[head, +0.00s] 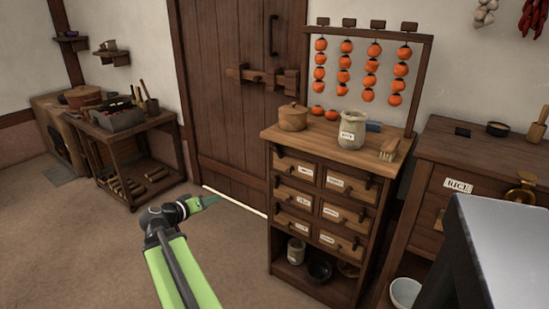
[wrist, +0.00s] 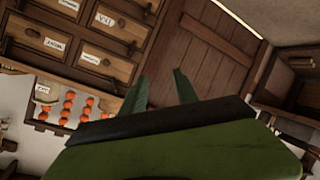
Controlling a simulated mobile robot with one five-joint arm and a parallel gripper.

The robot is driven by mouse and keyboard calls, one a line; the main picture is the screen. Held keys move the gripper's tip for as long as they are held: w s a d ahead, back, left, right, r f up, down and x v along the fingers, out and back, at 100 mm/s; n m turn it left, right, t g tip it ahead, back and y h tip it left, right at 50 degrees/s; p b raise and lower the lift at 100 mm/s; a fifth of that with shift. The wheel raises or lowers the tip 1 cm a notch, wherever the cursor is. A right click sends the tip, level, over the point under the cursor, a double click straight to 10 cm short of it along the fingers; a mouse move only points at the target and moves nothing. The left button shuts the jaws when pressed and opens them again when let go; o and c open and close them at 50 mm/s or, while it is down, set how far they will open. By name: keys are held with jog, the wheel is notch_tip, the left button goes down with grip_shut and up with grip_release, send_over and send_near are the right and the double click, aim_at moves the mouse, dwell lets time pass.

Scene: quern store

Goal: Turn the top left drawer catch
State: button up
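The drawer cabinet (head: 320,215) is a wooden chest with labelled drawers in two columns, right of centre in the head view. Its top left drawer (head: 294,163) is closed, with a pale label. The dark catch (head: 279,152) sits at that drawer's upper left; its exact angle is too small to tell. My gripper (head: 205,201) is left of the cabinet and apart from it, in front of the plank door. In the wrist view my gripper (wrist: 159,86) has its two green fingers apart with nothing between them. That view is upside down and shows the drawers (wrist: 91,58) at upper left.
A lidded pot (head: 292,117), a labelled jar (head: 352,130) and a brush (head: 390,148) stand on the cabinet under hanging persimmons (head: 370,67). A second chest (head: 440,180) stands right. A side table (head: 125,135) stands far left. The floor (head: 80,240) between is clear.

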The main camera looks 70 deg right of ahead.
aim_at(277, 152)
jog(key=s+d+r+m+g+h, duration=0.2)
jog(key=s+d+r+h, duration=0.2)
jog(key=s+d+r, duration=0.5)
jog(key=x, duration=1.2)
jog(key=s+x, duration=0.1)
jog(key=x, duration=0.5)
jog(key=shift+s+d+f, duration=0.15)
jog(key=shift+s+f, duration=0.05)
jog(key=shift+f, duration=0.2)
grip_shut()
